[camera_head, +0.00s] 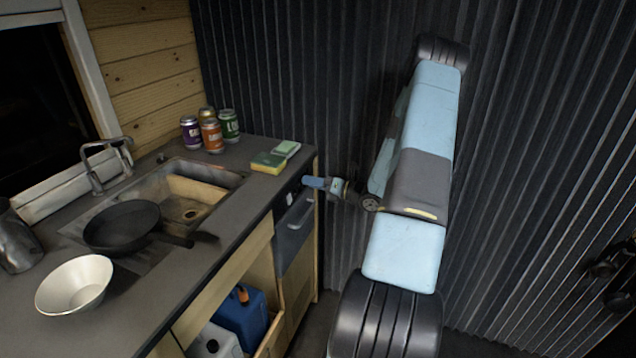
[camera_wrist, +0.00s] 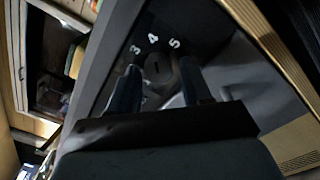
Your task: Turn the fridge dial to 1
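The small dark fridge (camera_head: 294,232) is built in under the right end of the counter. Its dial (camera_wrist: 158,72) shows in the wrist view as a dark round knob, with white numbers 3, 4 and 5 around its far side. Numbers 1 and 2 are not visible. My gripper (camera_wrist: 160,66) is at the fridge's control panel, its two fingers apart, one on each side of the dial. I cannot tell whether they touch it. In the head view my gripper (camera_head: 308,182) reaches the panel from the right and hides the dial.
The counter above holds a sponge (camera_head: 268,163), several cans (camera_head: 212,136), a sink (camera_head: 205,190), a black pan (camera_head: 122,226) and a white bowl (camera_head: 74,285). A blue container (camera_head: 240,318) stands below. A corrugated dark wall (camera_head: 290,80) is behind.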

